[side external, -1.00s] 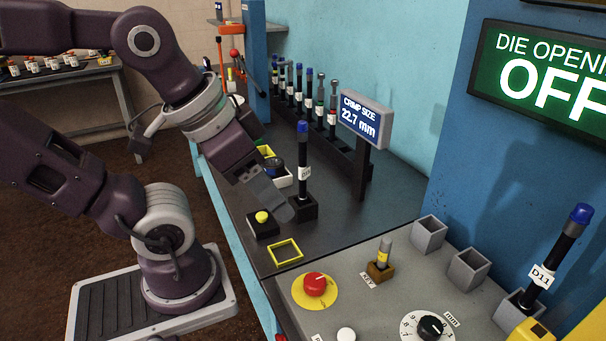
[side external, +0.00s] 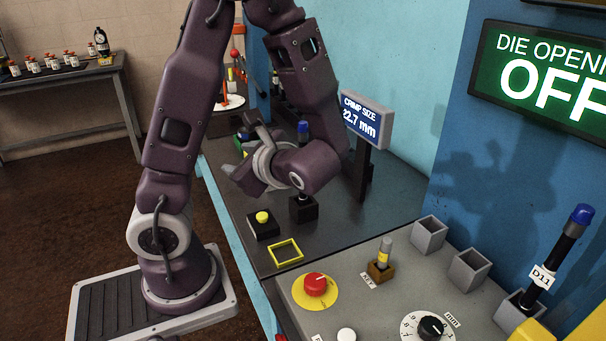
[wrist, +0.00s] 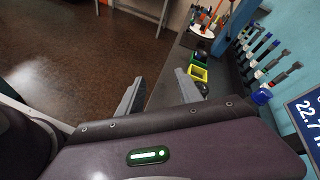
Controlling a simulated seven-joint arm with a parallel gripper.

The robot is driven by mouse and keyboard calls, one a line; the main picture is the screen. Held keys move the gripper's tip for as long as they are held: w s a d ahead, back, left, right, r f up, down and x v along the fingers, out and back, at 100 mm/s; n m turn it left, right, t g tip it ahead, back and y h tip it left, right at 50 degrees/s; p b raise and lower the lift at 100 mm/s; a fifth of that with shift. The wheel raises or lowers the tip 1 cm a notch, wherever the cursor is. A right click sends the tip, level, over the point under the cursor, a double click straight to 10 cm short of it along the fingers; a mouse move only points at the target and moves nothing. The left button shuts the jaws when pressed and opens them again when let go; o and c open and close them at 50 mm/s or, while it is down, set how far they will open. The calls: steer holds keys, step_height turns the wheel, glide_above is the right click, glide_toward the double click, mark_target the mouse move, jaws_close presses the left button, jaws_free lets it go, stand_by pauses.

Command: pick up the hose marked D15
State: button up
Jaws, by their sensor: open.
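My gripper (side external: 240,152) is open and empty above the dark bench, beside the blue-capped hose (side external: 303,130) that stands in a black block (side external: 303,208). My arm hides most of that hose and its label. In the wrist view, my two grey fingers are spread with nothing between them (wrist: 158,92). A row of labelled hoses (wrist: 262,62) stands in a rack to the right of the fingers; a blue cap (wrist: 262,96) shows nearest. The rack is almost wholly hidden behind my arm in the side view. I cannot read D15 on any label.
The crimp-size display (side external: 363,119) stands on a post close to my arm. A black box with a yellow button (side external: 262,217) and a yellow square frame (side external: 285,251) are on the bench. A hose marked D11 (side external: 548,265) stands at the right. A yellow-rimmed bin (wrist: 198,74) lies beyond my fingers.

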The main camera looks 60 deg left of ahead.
steer(key=w+a+f+m+t+y, duration=0.1)
steer(key=w+f+m+t+y, duration=0.3)
steer(key=w+m+t, duration=0.7)
steer(key=w+a+f+m+g, duration=0.1)
steer(key=w+a, duration=0.4)
steer(key=a, duration=0.1)
steer(key=shift+w+a+f+m+g+h, duration=0.15)
steer(key=shift+w+f+m+g+h, duration=0.15)
steer(key=shift+f+h, duration=0.1)
jaws_close()
